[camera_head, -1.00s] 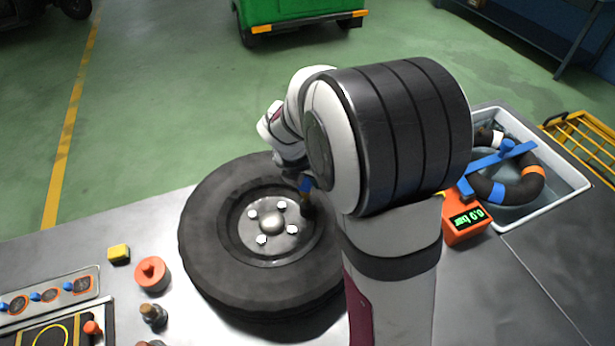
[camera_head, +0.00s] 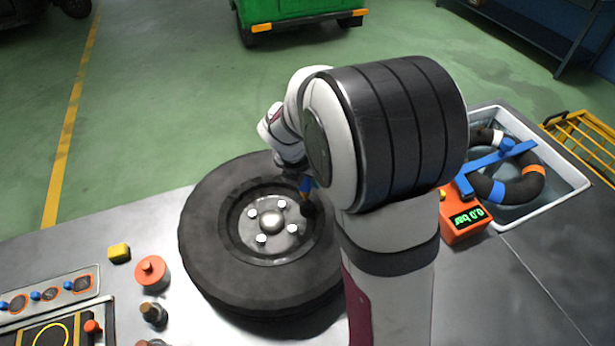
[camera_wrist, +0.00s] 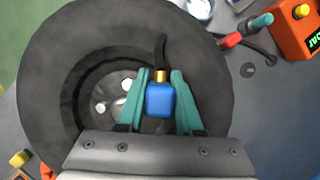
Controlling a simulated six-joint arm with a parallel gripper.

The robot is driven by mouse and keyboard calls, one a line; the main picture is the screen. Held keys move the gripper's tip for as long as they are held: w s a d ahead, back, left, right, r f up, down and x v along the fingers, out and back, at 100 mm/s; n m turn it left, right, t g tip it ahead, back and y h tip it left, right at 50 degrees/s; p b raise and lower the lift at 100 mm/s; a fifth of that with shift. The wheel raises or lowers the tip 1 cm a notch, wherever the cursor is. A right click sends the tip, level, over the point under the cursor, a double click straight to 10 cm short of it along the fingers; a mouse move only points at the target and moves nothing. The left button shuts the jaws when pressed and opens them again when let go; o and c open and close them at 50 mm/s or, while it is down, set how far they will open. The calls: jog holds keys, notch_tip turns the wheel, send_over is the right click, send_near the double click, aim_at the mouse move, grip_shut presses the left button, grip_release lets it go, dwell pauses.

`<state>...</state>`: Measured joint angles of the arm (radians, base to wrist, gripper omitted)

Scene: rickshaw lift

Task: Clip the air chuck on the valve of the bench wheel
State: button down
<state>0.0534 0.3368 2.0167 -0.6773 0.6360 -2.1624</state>
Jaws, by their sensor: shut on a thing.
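The bench wheel (camera_head: 205,245) lies flat on the bench, a black tyre around a grey hub with several bright nuts. In the wrist view the tyre (camera_wrist: 60,55) fills much of the picture. My gripper (camera_wrist: 160,82) is shut on the blue air chuck (camera_wrist: 160,100), which has a brass collar and a black piece reaching up from it. The chuck is over the wheel's rim, on the right side of the hub in the head view, where a bit of blue (camera_head: 306,183) shows. The valve is not clearly visible; I cannot tell whether the chuck touches it.
An orange gauge box (camera_head: 461,218) reading 0.0 bar stands right of the wheel. Behind it, a basin (camera_head: 575,180) holds a dark ring under a blue bar. A yellow block (camera_head: 119,253), a red-topped pot (camera_head: 151,274) and a switch panel (camera_head: 50,295) are at left.

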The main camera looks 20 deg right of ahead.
jog(key=shift+f, duration=1.1)
dwell(0.6)
jog(key=shift+c, duration=1.2)
grip_release()
jog(key=shift+r, duration=3.5)
